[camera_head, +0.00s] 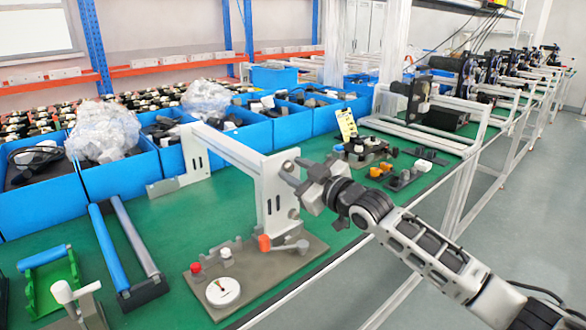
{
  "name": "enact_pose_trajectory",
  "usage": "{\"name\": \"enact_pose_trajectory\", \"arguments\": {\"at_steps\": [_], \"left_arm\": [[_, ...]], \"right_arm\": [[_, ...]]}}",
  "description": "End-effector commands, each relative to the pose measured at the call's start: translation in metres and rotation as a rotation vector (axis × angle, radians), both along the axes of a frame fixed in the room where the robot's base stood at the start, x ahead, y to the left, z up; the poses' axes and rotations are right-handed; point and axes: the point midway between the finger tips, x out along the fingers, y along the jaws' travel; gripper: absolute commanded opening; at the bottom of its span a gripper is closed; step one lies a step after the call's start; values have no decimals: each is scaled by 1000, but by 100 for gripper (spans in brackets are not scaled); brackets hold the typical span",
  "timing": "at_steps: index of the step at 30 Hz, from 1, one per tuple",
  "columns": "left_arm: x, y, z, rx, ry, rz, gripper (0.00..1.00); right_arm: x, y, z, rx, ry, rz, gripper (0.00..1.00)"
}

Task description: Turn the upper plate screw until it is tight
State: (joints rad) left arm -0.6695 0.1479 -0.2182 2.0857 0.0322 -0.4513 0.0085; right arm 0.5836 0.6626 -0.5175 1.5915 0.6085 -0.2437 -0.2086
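A light grey upright plate (272,200) stands at the end of a horizontal beam on the green table. A round grey piece that looks like the upper plate screw (288,166) shows near the plate's top right. A second, lower screw (293,213) shows below it. My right gripper (295,179) reaches in from the lower right, with its fingertips at the upper part of the plate beside the upper screw. I cannot tell whether they touch the screw or how far apart they are. My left gripper is not in view.
A base plate (310,262) with a dial gauge (223,292), a red knob (196,268) and an orange-tipped lever lies in front of the plate. Blue bins (110,180) line the back. A blue-and-grey roller frame (118,240) lies to the left.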

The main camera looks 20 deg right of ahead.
Motion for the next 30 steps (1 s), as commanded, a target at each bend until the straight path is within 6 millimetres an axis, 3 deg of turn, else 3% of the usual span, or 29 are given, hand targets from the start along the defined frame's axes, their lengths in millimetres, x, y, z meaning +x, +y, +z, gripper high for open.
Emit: {"name": "enact_pose_trajectory", "arguments": {"at_steps": [5, 9, 16, 22, 23, 24, 30], "left_arm": [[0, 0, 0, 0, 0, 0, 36], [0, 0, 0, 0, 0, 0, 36], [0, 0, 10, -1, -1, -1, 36], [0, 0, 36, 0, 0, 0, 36], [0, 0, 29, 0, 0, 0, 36], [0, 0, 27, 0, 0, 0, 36], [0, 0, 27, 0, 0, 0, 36]], "right_arm": [[0, 0, -1, 1, 0, 0, 35], [0, 0, -1, 2, 2, 0, 0], [0, 0, 3, 76, 32, -1, 0], [1, 1, 4, 461, 185, 0, 0], [1, 0, -1, 442, 175, 1, 27], [1, 0, -1, 434, 172, 1, 35], [1, 0, -1, 430, 170, 1, 35]]}}
